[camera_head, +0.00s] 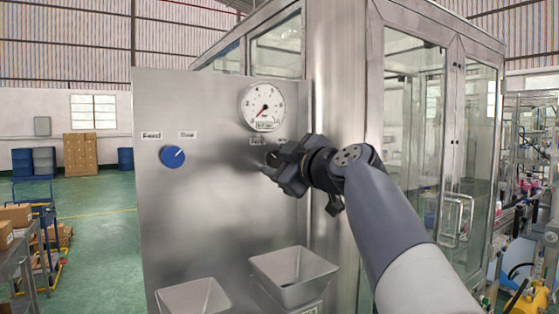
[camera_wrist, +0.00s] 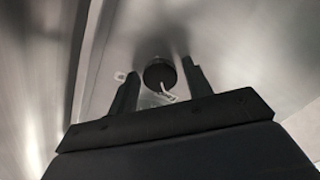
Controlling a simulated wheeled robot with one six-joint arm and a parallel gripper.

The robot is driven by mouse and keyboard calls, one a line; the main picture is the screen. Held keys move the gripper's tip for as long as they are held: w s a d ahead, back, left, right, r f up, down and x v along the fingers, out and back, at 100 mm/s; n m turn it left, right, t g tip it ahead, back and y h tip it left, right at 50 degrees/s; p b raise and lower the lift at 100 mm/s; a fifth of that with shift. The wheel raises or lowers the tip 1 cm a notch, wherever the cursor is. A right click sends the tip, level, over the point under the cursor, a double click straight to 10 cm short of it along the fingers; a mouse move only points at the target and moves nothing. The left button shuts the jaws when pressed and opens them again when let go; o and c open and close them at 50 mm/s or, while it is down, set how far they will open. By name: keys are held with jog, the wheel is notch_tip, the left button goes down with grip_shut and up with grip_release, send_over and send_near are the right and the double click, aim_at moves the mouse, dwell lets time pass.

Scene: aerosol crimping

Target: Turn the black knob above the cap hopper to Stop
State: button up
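The black knob (camera_wrist: 160,74) shows in the wrist view as a round dark disc on the metal panel. White marks lie near its rim, but its setting is too small and blurred to read. My gripper (camera_wrist: 160,68) is open, with one finger on each side of the knob in that view. I see gaps between the knob and both fingers, and cannot tell how far the tips reach along it. In the head view my gripper (camera_head: 268,164) is at the panel below the gauge and hides most of the knob. The cap hopper (camera_head: 294,276) is below it.
The steel panel (camera_head: 215,220) carries a blue knob (camera_head: 172,157) at left and a round gauge (camera_head: 263,106) above my gripper. A second hopper (camera_head: 194,297) is at lower left. A glass-doored cabinet (camera_head: 415,90) stands behind my arm at right.

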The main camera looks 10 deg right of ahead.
jog(key=c, duration=0.8)
jog(key=shift+m, duration=0.3)
jog(key=m+b, duration=0.1)
jog(key=m, duration=0.2)
jog(key=shift+f+b, duration=0.15)
jog(key=shift+b, duration=0.2)
jog(key=m, duration=0.9)
jog(key=shift+m, duration=0.3)
jog(key=m+p, duration=0.1)
jog(key=m, duration=0.3)
jog(key=shift+m, duration=0.3)
